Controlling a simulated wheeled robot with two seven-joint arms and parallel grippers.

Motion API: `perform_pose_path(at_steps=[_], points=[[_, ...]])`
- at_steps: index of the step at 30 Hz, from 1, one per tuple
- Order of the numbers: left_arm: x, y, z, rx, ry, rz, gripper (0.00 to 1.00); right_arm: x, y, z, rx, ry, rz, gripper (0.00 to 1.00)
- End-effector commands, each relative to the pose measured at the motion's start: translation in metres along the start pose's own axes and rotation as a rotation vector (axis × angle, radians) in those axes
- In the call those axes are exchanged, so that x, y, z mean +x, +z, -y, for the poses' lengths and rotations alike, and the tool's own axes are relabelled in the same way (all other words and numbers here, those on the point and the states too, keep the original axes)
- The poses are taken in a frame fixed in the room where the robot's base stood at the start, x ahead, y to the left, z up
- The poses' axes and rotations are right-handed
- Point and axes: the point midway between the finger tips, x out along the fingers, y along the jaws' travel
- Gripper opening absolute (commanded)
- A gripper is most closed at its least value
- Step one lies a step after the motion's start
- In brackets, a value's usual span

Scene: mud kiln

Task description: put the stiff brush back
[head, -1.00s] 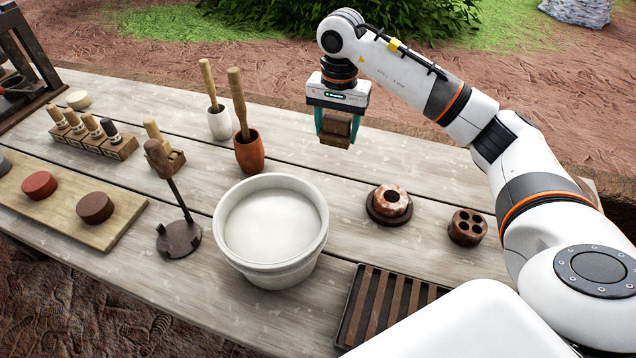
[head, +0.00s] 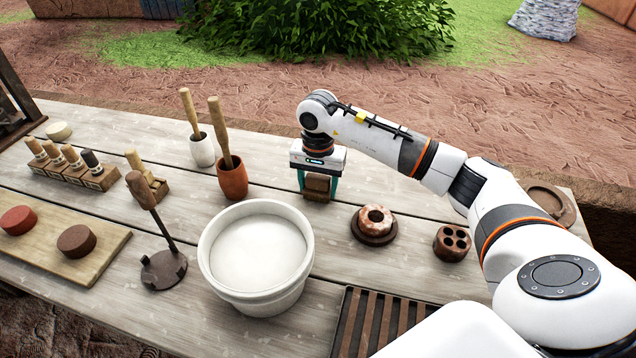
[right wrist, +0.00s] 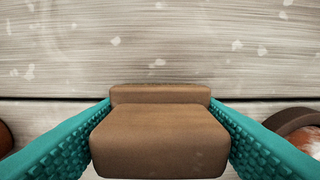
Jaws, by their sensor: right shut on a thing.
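My right gripper (head: 318,198) is shut on a brown block-shaped thing, which I take to be the stiff brush (head: 318,184). Its teal fingers press on two opposite sides of the block. The right wrist view shows the brush (right wrist: 160,140) between both fingers, with a smooth brown top and a raised step at its far edge. No bristles show. It is over the far part of the table, right of the terracotta cup. I cannot tell whether its underside touches the boards. My left gripper is not in view.
A terracotta cup (head: 232,182) with a wooden handle stands left of the gripper. A white basin (head: 222,270) is nearer. A ring-shaped piece on a dark dish (head: 374,238) and a holed brown block (head: 452,243) are to the right. A slatted tray (head: 345,330) lies in front.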

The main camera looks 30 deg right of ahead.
Motion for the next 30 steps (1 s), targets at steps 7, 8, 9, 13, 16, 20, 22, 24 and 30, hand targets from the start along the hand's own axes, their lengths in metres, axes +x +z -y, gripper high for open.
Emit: perform_pose_path(at_steps=[7, 8, 9, 13, 16, 20, 22, 24, 30], points=[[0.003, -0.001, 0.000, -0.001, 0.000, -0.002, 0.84, 0.003, 0.000, 0.000, 0.000, 0.000, 0.000, 0.81], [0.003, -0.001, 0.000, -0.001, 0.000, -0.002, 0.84, 0.003, 0.000, 0.000, 0.000, 0.000, 0.000, 0.81], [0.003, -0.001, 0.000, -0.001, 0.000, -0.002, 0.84, 0.003, 0.000, 0.000, 0.000, 0.000, 0.000, 0.81], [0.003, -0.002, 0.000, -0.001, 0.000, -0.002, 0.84, 0.003, 0.000, 0.000, 0.000, 0.000, 0.000, 0.81], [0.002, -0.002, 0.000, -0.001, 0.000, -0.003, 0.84, 0.001, 0.000, 0.000, 0.000, 0.000, 0.000, 0.81], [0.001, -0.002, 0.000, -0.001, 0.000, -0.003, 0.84, -0.008, 0.001, 0.000, 0.000, 0.002, 0.002, 0.81], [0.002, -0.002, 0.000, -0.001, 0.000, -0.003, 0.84, -0.019, 0.001, -0.001, 0.000, 0.003, 0.003, 0.81], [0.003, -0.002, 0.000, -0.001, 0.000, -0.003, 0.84, -0.034, 0.001, 0.000, 0.001, 0.003, 0.004, 0.81], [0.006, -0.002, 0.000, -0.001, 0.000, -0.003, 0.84, -0.079, 0.001, -0.001, 0.000, 0.004, 0.004, 0.81]])
